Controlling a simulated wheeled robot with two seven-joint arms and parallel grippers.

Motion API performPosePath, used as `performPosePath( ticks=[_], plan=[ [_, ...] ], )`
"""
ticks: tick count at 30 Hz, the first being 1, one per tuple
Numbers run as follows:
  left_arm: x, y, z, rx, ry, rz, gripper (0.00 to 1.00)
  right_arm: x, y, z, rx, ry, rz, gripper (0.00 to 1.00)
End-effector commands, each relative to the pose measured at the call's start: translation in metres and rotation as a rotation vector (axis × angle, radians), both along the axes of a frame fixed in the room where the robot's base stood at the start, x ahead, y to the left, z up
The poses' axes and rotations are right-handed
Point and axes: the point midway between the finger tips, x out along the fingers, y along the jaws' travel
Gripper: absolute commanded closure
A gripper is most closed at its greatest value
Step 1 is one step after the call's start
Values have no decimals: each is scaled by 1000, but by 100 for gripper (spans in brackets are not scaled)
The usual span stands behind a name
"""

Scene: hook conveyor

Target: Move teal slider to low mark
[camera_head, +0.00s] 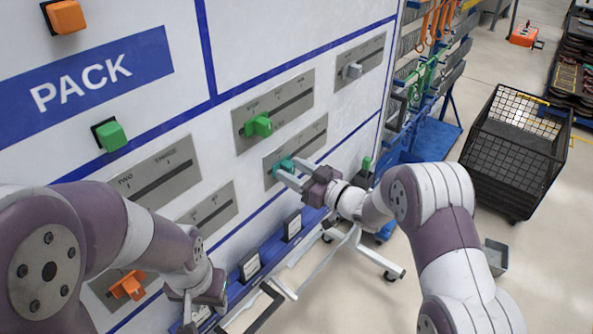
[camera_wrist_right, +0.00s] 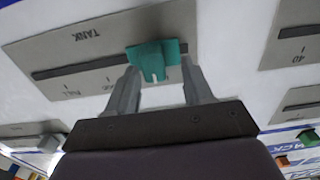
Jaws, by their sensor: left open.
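The teal slider (camera_head: 283,165) sits toward the left end of a slot in a grey plate (camera_head: 312,137) on the white panel. My right gripper (camera_head: 288,173) is at it. In the right wrist view the picture is turned over; the teal slider (camera_wrist_right: 155,60) sits between the spread fingertips, near the right part of the slot on the plate labelled TANK (camera_wrist_right: 75,50). A gap shows beside its stem; contact at its edges is unclear. FULL is printed toward the slot's other end. My left gripper (camera_head: 197,300) is open and empty, low in front of the panel.
A green slider (camera_head: 258,124) is on the plate above, a grey one (camera_head: 352,71) at upper right. An orange knob (camera_head: 128,286) is at lower left. A white wheeled stand (camera_head: 350,245) is below my right arm. A black mesh bin (camera_head: 515,150) stands right.

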Motion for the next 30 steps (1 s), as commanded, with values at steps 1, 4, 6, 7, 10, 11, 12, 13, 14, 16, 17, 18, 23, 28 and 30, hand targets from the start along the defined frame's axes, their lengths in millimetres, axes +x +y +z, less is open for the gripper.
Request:
performPosePath(
  ticks=[1,4,6,7,10,11,12,13,14,16,17,18,23,28,30],
  plan=[
    [0,0,0,0,0,0,57,0,0,0,0,0,-1,49],
    [0,0,0,0,0,0,57,0,0,0,0,0,-1,49],
    [0,0,-1,0,0,0,57,0,-1,-1,0,0,-2,49],
    [0,0,-2,0,0,0,57,-1,-3,-1,-1,1,-2,49],
    [0,0,-8,0,0,0,57,-7,-12,-3,-1,1,-3,49],
    [0,0,-10,0,0,0,57,-10,-17,-3,1,1,-4,49],
    [0,0,-14,0,0,0,57,-16,-23,-4,0,0,-4,49],
    [0,0,-17,0,0,0,57,-20,-29,-5,0,1,-5,49],
    [0,0,-20,0,0,0,57,-24,-36,-5,0,0,-6,49],
    [0,0,-27,0,0,0,57,-36,-51,-5,0,0,-6,49],
    [0,0,-30,0,0,0,57,-41,-58,-5,0,0,-6,49],
    [0,0,-33,0,0,0,57,-47,-66,-4,-1,-1,-6,49],
    [0,0,-41,0,0,0,57,-67,-92,-2,-1,-1,-4,49],
    [0,0,-42,0,0,0,57,-76,-102,0,-1,-1,-1,49],
    [0,0,-42,0,0,0,57,-76,-102,0,0,0,0,49]
  ],
)
